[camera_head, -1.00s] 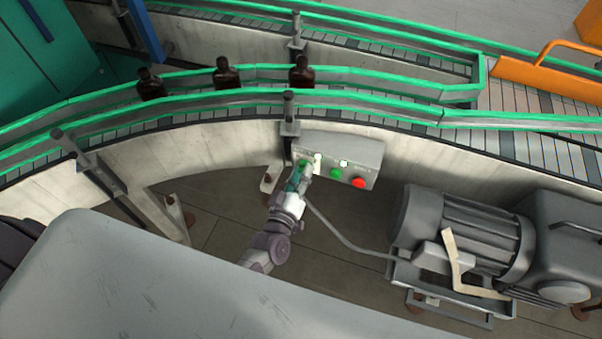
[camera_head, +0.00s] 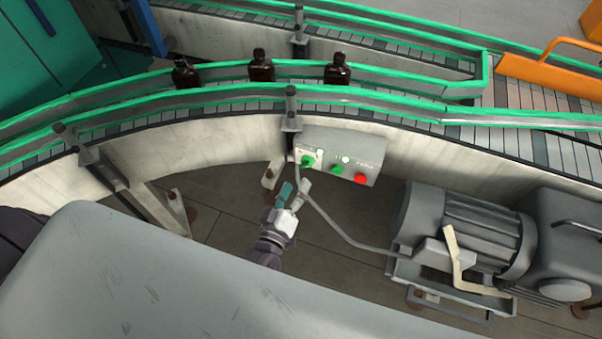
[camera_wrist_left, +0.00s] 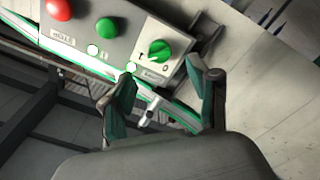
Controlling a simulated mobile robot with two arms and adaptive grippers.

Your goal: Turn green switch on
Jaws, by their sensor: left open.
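The green switch (camera_head: 307,161) is a rotary knob on a light plate at the left end of the grey control box (camera_head: 368,145). In the left wrist view the switch (camera_wrist_left: 159,50) shows beyond the fingers, its grip bar lying slanted on the plate. My left gripper (camera_head: 294,190) is open and empty, below and a little left of the switch, apart from it. In the left wrist view its two fingers (camera_wrist_left: 165,88) are spread with a clear gap between them. My right gripper is in neither view.
A green button (camera_head: 337,171) and a red button (camera_head: 360,179) sit right of the switch. A grey motor (camera_head: 470,235) stands to the right. A cable (camera_head: 335,232) runs below the box. Dark bottles (camera_head: 261,68) stand on the conveyor behind a green rail.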

